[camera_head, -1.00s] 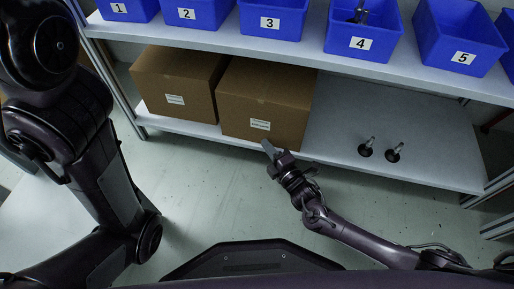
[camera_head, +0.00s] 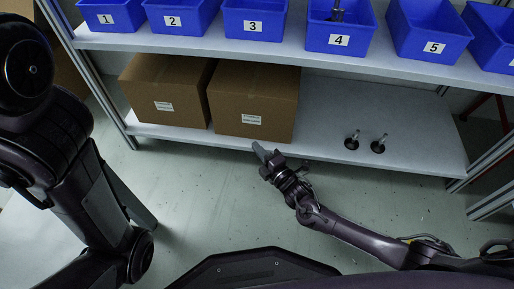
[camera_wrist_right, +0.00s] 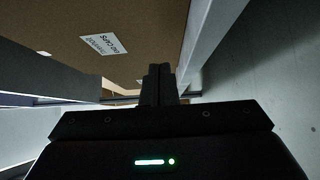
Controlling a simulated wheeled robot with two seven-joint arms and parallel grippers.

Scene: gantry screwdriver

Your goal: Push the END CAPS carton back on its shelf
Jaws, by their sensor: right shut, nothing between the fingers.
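Two brown cartons stand side by side on the lower shelf (camera_head: 330,110). The right one (camera_head: 253,95) has a white label on its front. The right wrist view shows a carton (camera_wrist_right: 140,25) close up, its label upside down and reading END CAPS. A narrow strip of shelf shows in front of its lower front edge. My right gripper (camera_head: 259,148) is shut and empty, just in front of that carton, near the shelf's front edge; I cannot tell whether it touches. Its fingers also show in the wrist view (camera_wrist_right: 158,85). My left arm shows, but its gripper is out of view.
The left carton (camera_head: 165,92) stands beside the right one. Numbered blue bins (camera_head: 255,20) line the upper shelf. A metal upright (camera_head: 85,75) stands at the left; floor is clear in front.

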